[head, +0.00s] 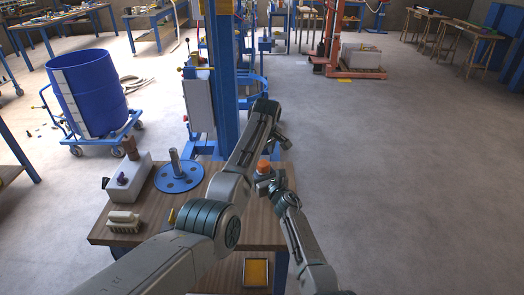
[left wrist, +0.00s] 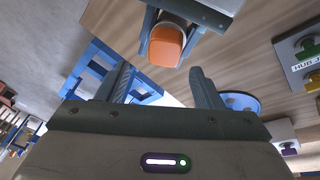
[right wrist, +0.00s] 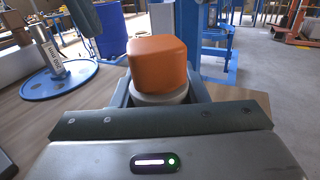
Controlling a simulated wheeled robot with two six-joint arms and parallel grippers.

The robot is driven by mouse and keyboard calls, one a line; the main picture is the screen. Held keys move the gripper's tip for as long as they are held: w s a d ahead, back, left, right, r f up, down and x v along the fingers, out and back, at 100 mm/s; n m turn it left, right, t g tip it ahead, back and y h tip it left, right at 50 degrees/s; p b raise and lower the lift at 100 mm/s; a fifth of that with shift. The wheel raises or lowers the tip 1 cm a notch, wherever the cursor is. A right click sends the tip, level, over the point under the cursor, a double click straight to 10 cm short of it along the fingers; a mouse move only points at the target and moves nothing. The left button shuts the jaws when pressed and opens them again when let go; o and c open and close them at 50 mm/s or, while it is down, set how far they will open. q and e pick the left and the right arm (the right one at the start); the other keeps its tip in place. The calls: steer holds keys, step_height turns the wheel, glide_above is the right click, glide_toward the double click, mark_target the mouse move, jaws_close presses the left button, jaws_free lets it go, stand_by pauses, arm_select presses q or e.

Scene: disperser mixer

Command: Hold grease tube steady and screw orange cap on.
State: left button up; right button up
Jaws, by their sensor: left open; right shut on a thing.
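The orange cap (right wrist: 158,62) sits on top of the pale grease tube (right wrist: 160,98) in the right wrist view; I cannot tell how firmly it is seated. My right gripper (right wrist: 160,92) is shut around the tube just below the cap. The cap (head: 263,166) also shows in the head view, above my right gripper (head: 265,182). My left gripper (head: 279,143) is open and empty, close above and beside the cap. In the left wrist view the cap (left wrist: 167,44) lies beyond the open left fingers (left wrist: 160,74), apart from them. Most of the tube is hidden.
The wooden table (head: 105,233) carries a blue disc with an upright shaft (head: 178,178), a white box (head: 128,178) and a pale brush-like block (head: 124,221) to the left. The blue mixer column (head: 223,70) stands behind.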

mark_target(263, 162)
arm_select(q)
steer(key=shift+d+f, duration=0.15)
steer(key=shift+f, duration=1.45)
steer(key=shift+c, duration=0.4)
steer(key=shift+r, duration=0.1)
steer(key=c, duration=0.9)
steer(key=shift+w+d+m+h, duration=0.15)
steer(key=shift+m+h, duration=0.35)
steer(key=shift+m, duration=1.3)
steer(key=shift+c, duration=0.2)
arm_select(e)
steer(key=shift+s+a, duration=0.1)
steer(key=shift+a, duration=0.1)
arm_select(q)
steer(key=shift+r, duration=0.1)
steer(key=m+h, duration=0.1)
steer(key=m, duration=0.2)
arm_select(e)
steer(key=shift+a, duration=0.1)
arm_select(q)
steer(key=shift+d+m, duration=0.1)
steer(key=shift+m, duration=0.3)
